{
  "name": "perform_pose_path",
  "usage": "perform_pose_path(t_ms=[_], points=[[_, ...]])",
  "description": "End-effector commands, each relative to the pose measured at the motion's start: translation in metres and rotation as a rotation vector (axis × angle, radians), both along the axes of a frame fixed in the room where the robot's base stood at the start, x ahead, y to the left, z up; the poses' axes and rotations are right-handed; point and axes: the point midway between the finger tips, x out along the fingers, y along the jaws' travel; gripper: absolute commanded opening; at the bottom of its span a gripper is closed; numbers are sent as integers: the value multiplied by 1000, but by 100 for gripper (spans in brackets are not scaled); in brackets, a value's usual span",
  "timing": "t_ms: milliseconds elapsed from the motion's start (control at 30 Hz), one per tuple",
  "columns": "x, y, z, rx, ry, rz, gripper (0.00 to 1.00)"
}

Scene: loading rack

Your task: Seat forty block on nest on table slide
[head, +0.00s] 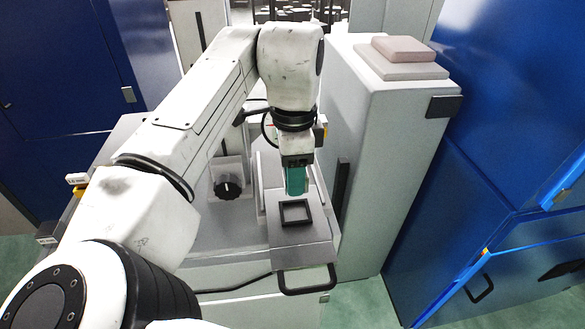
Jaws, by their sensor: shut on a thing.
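My gripper (297,160) points down and is shut on a teal-green block (296,182), which I take to be the forty block. The block is upright just behind and above a black square frame, the nest (296,213). The nest lies on a grey slide plate (305,236) with a black handle (305,281) at its front. Inside the nest I see only grey plate. A small gap seems to show between block and nest, but its height is hard to judge. The fingertips are partly hidden by the gripper body and the block.
A black knob (228,188) sits left of the slide. A tall light-grey cabinet (365,150) with a pinkish block (403,49) on top stands close on the right. Blue cabinets (500,120) stand beyond it. The floor in front is clear.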

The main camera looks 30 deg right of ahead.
Motion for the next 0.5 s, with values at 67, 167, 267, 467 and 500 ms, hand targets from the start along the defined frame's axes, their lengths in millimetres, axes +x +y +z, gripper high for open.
perform_pose_path(t_ms=[67, 167, 267, 467, 500], points=[[0, 1, 0, -2, 1, 1, 7], [0, 1, -9, -1, 0, 1, 7], [0, 1, -15, -1, 0, 1, 7], [0, 1, -28, -1, 1, 1, 7], [0, 1, -30, -1, 1, 1, 7]])
